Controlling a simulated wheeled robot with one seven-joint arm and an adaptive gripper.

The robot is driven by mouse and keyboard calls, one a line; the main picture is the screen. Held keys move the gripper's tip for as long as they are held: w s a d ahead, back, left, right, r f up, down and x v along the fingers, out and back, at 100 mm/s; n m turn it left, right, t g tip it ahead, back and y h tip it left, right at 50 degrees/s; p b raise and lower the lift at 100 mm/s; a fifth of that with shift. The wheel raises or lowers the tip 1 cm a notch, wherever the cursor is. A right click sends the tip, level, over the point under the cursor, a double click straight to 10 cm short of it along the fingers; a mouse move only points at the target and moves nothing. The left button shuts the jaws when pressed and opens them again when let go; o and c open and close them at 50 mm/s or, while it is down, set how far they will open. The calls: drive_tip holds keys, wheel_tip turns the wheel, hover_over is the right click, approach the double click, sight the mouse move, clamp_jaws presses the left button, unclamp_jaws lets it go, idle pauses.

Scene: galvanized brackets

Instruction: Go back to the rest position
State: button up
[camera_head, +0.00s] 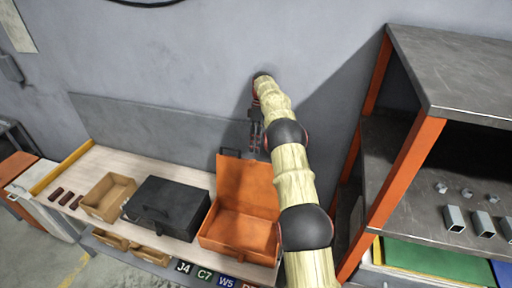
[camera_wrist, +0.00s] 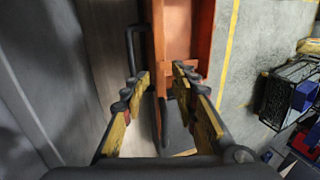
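My arm reaches up and away over the workbench in the head view. My gripper (camera_head: 256,132) hangs near the grey wall, beside the raised lid of an open orange case (camera_head: 236,226); my arm partly hides the case's right side. In the wrist view my gripper (camera_wrist: 160,82) has its two yellow-and-black fingers spread apart. The orange case (camera_wrist: 178,35) and its dark handle (camera_wrist: 134,45) lie beyond the fingers. I see nothing held between them.
A closed black case (camera_head: 166,207) and a wooden tray (camera_head: 109,196) stand left of the orange case. An orange-framed shelf (camera_head: 403,172) with square metal tubes (camera_head: 454,219) stands close on the right. Labelled bins sit under the bench front. The wall is close behind my gripper.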

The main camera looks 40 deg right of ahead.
drive_tip(key=s+a+r+m+t+h+b, duration=0.1)
drive_tip(key=s+a+r+m+t+b, duration=0.1)
drive_tip(key=s+a+r+b, duration=0.55)
drive_tip(key=s+a+r+m+t+h+b, duration=0.25)
drive_tip(key=s+a+r, duration=0.5)
drive_tip(key=a, duration=0.65)
drive_tip(key=s+a+f+m+t+b, duration=0.1)
drive_tip(key=s+a+f+b, duration=0.1)
drive_tip(key=s, duration=0.6)
drive_tip(key=s+a+f+m+t+b, duration=0.1)
drive_tip(key=s+a+f+b, duration=0.2)
drive_tip(key=s+a+f, duration=0.2)
drive_tip(key=s+a+f+m+t+b, duration=0.1)
drive_tip(key=s+a+f+b, duration=0.2)
drive_tip(key=s, duration=0.9)
wheel_tip(320, 180, down, 4)
drive_tip(key=shift+a+r+t, duration=0.2)
drive_tip(key=shift+a+t, duration=0.05)
drive_tip(key=shift+t, duration=0.1)
